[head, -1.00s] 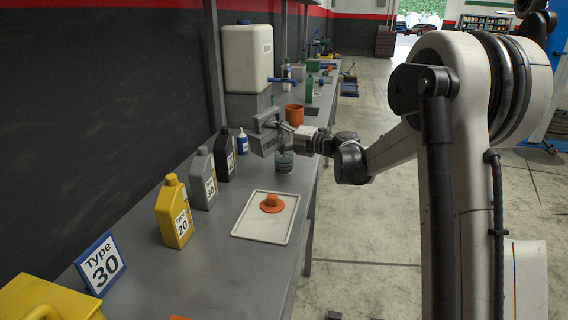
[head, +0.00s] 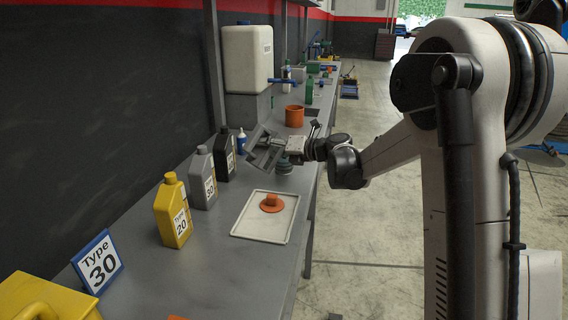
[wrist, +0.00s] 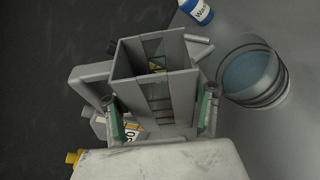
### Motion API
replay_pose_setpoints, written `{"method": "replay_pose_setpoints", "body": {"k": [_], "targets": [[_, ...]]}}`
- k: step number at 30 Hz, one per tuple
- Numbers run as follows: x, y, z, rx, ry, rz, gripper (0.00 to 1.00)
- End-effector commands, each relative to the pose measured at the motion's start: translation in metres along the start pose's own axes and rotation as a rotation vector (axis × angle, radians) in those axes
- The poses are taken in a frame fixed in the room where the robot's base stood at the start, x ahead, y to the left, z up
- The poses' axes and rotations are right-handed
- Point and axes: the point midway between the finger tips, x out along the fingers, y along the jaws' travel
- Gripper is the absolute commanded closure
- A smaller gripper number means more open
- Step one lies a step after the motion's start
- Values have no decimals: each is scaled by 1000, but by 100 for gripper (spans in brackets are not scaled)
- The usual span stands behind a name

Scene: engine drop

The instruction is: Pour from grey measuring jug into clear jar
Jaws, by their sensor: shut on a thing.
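The grey measuring jug (head: 261,151) is in my gripper (head: 285,146), held tilted in the air above the bench. In the wrist view the jug (wrist: 155,80) is a square-mouthed vessel with graduation marks inside; no stream shows leaving it. My gripper's two green-padded fingers (wrist: 161,117) are shut on it from both sides. The clear jar (head: 284,168) stands upright on the bench, just below and right of the jug, partly hidden by it. In the wrist view the jar (wrist: 253,75) is right of the jug, with a bluish-grey interior; I cannot tell its fill.
Black, grey and yellow bottles (head: 173,212) line the wall. A white tray (head: 249,230) holds an orange funnel-like piece (head: 271,203). A white tank (head: 246,58), an orange pot (head: 294,116) and a small blue-white bottle (head: 241,142) stand farther back.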

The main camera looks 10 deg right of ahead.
Motion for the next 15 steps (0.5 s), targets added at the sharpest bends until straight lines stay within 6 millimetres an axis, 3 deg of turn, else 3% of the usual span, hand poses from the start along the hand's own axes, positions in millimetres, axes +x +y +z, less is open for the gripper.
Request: {"method": "replay_pose_setpoints", "body": {"k": [4, 15], "targets": [[0, 0, 0, 1, 0, 1, 80], [-4, 12, 11, 2, 0, 1, 81]]}}
